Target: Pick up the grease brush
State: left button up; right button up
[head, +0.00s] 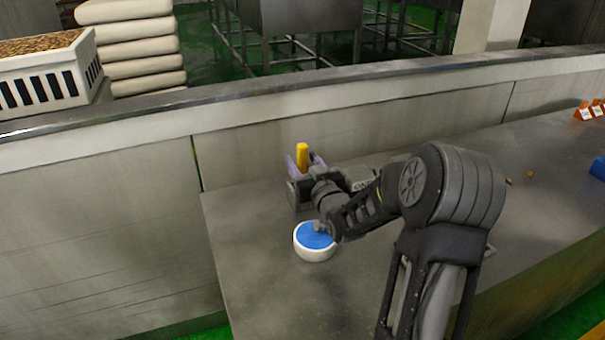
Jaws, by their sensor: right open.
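A yellow upright handle (302,154), which looks like the grease brush, stands near the back wall of the grey worktop. Its lower part is hidden by my gripper, so I cannot see the bristles or what it stands in. My right gripper (305,163) reaches in from the right, with its purplish fingers open, one on each side of the yellow handle in the picture. I cannot tell whether the fingers touch it. My left gripper is not in view.
A white round tub with a blue top (314,237) stands on the worktop (262,285) just below my right wrist. Orange-and-white items (589,111) and a blue object (598,168) lie at the far right. A low metal wall (250,155) runs behind. The front left worktop is clear.

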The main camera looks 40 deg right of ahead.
jog(key=x, duration=0.3)
jog(key=shift+w+d+p, duration=0.1)
jog(key=shift+w+p, duration=0.1)
jog(key=shift+p, duration=0.2)
jog(key=shift+c, duration=0.4)
grip_shut()
